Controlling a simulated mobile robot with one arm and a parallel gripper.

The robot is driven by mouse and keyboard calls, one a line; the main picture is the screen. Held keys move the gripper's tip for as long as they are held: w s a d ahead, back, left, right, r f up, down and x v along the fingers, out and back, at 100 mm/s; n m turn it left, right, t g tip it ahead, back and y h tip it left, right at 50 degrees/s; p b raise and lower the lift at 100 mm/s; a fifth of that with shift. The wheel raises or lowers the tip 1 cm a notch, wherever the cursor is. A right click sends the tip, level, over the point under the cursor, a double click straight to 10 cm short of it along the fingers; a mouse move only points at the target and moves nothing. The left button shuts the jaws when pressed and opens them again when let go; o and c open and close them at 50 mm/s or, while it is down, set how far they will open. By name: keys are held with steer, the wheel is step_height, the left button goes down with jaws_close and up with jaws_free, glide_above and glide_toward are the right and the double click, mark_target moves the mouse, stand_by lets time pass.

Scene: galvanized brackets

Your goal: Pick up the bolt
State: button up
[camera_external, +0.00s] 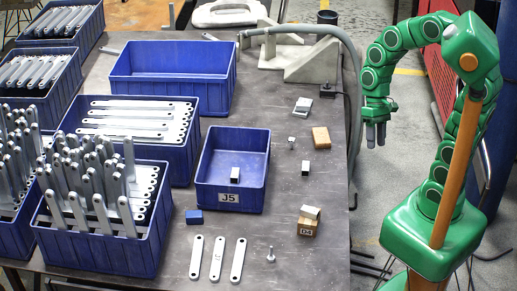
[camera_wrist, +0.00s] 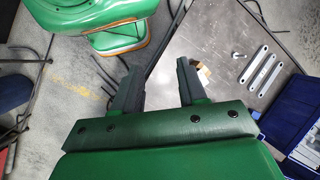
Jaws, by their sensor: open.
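A small silvery bolt (camera_external: 270,255) stands on the dark table near its front edge, right of three flat brackets. It also shows in the wrist view (camera_wrist: 237,55), right of my fingers. A second small bolt-like piece (camera_external: 291,143) stands farther back on the table. My gripper (camera_external: 376,137) is beyond the table's right edge, above the floor, apart from both pieces. In the wrist view my gripper (camera_wrist: 158,80) has its two dark fingers spread, with nothing between them.
Flat brackets (camera_external: 238,260) lie beside the blue bin marked J5 (camera_external: 229,198). A wooden block marked D4 (camera_external: 306,229) carries a metal piece near the right edge. Another wooden block (camera_external: 321,137) stands behind. Blue bins of brackets fill the left side.

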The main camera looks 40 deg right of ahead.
mark_target(271, 253)
steer(key=w+a+f+m+g+y, duration=0.1)
steer(key=w+a+f+y, duration=0.2)
steer(key=a, duration=0.4)
steer(key=w+a+f+m+g, duration=0.25)
steer(key=a+f, duration=0.25)
steer(key=a, duration=0.3)
steer(key=w+a+f+m+g+y, duration=0.1)
steer(key=w+a+f+y, duration=0.2)
steer(key=a, duration=0.4)
steer(key=w+a+f+m, duration=0.1)
steer(key=a+f, duration=0.2)
steer(key=f, duration=0.2)
steer(key=a+f+m+y, duration=0.1)
steer(key=a+f+m, duration=0.1)
steer(key=a+f, duration=0.2)
steer(key=w+a+f+m, duration=0.1)
steer(key=a+f+m, duration=0.1)
steer(key=f, duration=0.6)
steer(key=shift+w+a+m+y, duration=0.15)
steer(key=shift+w+a+y, duration=0.05)
steer(key=shift+a, duration=0.2)
steer(key=shift+w+a+m+y, duration=0.1)
steer(key=shift+w+a+y, duration=0.1)
steer(key=shift+a, duration=0.2)
steer(key=shift+x, duration=3.95)
steer(key=shift+s, duration=0.1)
steer(key=shift+d, duration=0.1)
jaws_close()
